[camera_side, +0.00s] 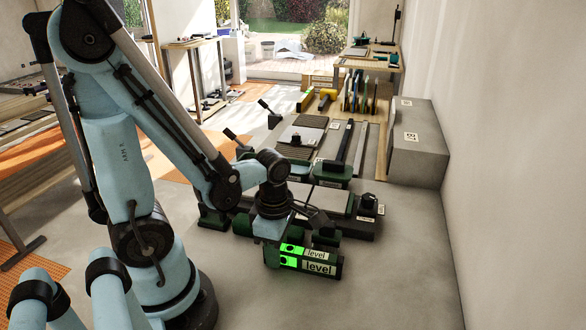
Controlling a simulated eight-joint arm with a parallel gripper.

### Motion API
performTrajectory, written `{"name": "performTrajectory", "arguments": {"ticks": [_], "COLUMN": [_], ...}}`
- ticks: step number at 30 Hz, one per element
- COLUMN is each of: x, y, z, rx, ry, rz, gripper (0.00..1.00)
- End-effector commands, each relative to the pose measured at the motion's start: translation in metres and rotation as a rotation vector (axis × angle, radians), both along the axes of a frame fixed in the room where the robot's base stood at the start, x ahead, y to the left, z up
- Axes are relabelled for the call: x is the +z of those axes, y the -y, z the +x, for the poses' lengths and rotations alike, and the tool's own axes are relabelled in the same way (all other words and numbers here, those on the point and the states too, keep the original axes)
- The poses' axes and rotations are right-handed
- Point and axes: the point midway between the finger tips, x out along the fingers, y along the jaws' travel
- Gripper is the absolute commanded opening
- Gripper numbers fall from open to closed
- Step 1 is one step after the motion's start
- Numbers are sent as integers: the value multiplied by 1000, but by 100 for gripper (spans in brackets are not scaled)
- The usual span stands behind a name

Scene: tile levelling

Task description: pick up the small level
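The level (308,262) is a dark block on the floor, low in the middle of the view. It has bright green patches and pale "level" labels on its top and front faces. My gripper (269,232) is at the left end of the level, at or just above its top. The fingers are small and dark, so I cannot tell whether they touch it or how far apart they are. Part of the level's rear left is hidden behind my gripper.
Dark green tools stand close behind the level, with a pale flat plate (331,200) among them. Farther back lie a tile-like panel (302,138) and long bars. A grey block (417,146) stands by the right wall. The floor (395,285) at front right is clear.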

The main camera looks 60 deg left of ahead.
Motion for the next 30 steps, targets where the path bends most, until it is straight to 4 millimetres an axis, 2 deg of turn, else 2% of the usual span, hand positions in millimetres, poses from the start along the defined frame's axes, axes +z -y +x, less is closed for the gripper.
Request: {"name": "performTrajectory", "arguments": {"ticks": [1, 3, 17, 23, 30], "x": [0, 0, 4, 16, 43], "y": [0, 0, 0, 0, 2], "z": [0, 0, 0, 0, -1], "rx": [0, 0, 0, 0, -2], "ry": [0, 0, 0, 0, -1], "rz": [0, 0, 0, -1, -4], "gripper": [9, 0, 0, 0, 0]}}
